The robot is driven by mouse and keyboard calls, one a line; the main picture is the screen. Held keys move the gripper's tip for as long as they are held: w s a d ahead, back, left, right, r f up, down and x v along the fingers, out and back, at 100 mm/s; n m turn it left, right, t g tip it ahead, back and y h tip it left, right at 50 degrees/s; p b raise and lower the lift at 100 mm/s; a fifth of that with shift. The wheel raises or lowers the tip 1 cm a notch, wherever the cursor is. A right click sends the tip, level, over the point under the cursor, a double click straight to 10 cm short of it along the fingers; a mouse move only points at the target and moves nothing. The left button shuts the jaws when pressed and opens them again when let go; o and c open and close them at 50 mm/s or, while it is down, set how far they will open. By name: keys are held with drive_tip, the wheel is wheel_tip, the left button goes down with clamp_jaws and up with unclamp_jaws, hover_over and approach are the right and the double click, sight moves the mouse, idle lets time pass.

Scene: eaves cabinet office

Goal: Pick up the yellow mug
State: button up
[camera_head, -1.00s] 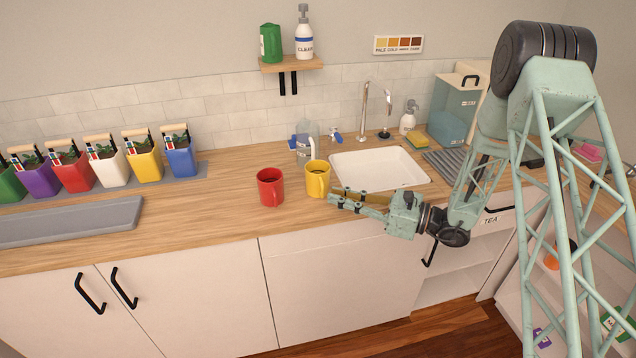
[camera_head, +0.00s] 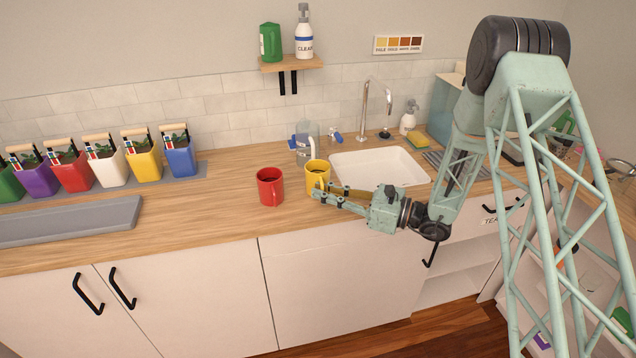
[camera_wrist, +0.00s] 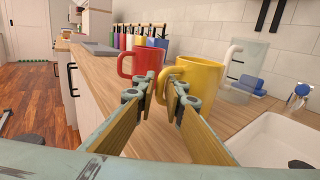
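My gripper (camera_head: 315,196) is open with a narrow gap, low over the counter at the mug's near side. In the wrist view my gripper's fingertips (camera_wrist: 162,93) are close to the handle, which appears at the gap; I cannot tell whether they touch it.
A red mug (camera_head: 270,187) stands close to the left of the yellow one. A clear jug (camera_head: 306,146) is behind, and the white sink (camera_head: 400,164) lies to the right. Several coloured planters (camera_head: 143,163) line the back left.

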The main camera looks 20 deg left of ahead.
idle(0.4)
clamp_jaws()
drive_tip(key=shift+r, duration=0.2)
drive_tip(key=shift+r+p, duration=0.4)
drive_tip(key=shift+r, duration=0.8)
drive_tip(key=s+d+r+p, duration=0.1)
drive_tip(key=s+d+r, duration=0.1)
drive_tip(key=s+d, duration=0.8)
drive_tip(key=shift+s+d+p, duration=0.15)
drive_tip(key=shift+s+p, duration=0.15)
drive_tip(key=shift+s, duration=0.9)
